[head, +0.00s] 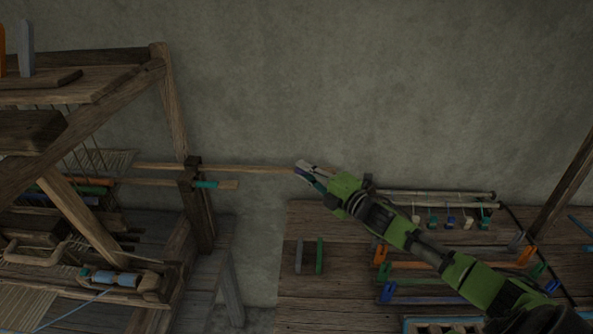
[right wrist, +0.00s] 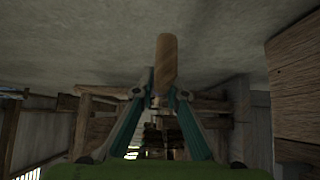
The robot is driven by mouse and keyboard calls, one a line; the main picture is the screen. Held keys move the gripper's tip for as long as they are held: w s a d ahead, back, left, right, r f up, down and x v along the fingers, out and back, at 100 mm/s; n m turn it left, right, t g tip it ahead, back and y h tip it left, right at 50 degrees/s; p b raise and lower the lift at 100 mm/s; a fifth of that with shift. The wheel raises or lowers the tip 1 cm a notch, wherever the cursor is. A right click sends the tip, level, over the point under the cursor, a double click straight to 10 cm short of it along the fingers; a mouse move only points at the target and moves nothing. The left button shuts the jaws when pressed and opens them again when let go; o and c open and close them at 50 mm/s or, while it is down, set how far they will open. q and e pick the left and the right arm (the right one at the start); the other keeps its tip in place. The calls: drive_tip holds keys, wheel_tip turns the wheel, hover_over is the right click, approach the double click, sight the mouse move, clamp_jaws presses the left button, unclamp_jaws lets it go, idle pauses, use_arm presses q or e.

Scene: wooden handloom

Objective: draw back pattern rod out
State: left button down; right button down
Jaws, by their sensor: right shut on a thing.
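The back pattern rod (head: 245,169) is a long thin wooden rod. It sticks out to the right from the loom's side post in the head view, roughly level. My right gripper (head: 303,168) is shut on the rod near its right end. In the right wrist view the rod's round wooden end (right wrist: 166,60) stands up between the fingertips (right wrist: 161,92). The rod's other part runs in among the loom threads and is partly hidden. A second, shorter rod end with a teal band (head: 205,184) protrudes just below and in front. My left gripper is not in view.
The loom frame (head: 172,105) stands at the left. A wooden bench (head: 335,285) at the right bears clamps, small coloured pieces (head: 319,256) and pale rods (head: 430,194). A bare wall (head: 350,70) lies close behind the rod. A gap separates loom and bench.

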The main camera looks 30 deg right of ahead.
drive_tip(key=shift+d+f, duration=0.1)
drive_tip(key=shift+f, duration=0.05)
drive_tip(key=c, duration=2.1)
unclamp_jaws()
drive_tip(key=shift+o, duration=0.4)
drive_tip(key=shift+s+d, duration=0.2)
drive_tip(key=shift+a, duration=0.1)
drive_tip(key=shift+s, duration=0.3)
drive_tip(key=s+d, duration=0.2)
drive_tip(key=s, duration=0.9)
drive_tip(key=shift+d, duration=0.25)
drive_tip(key=shift+s, duration=0.1)
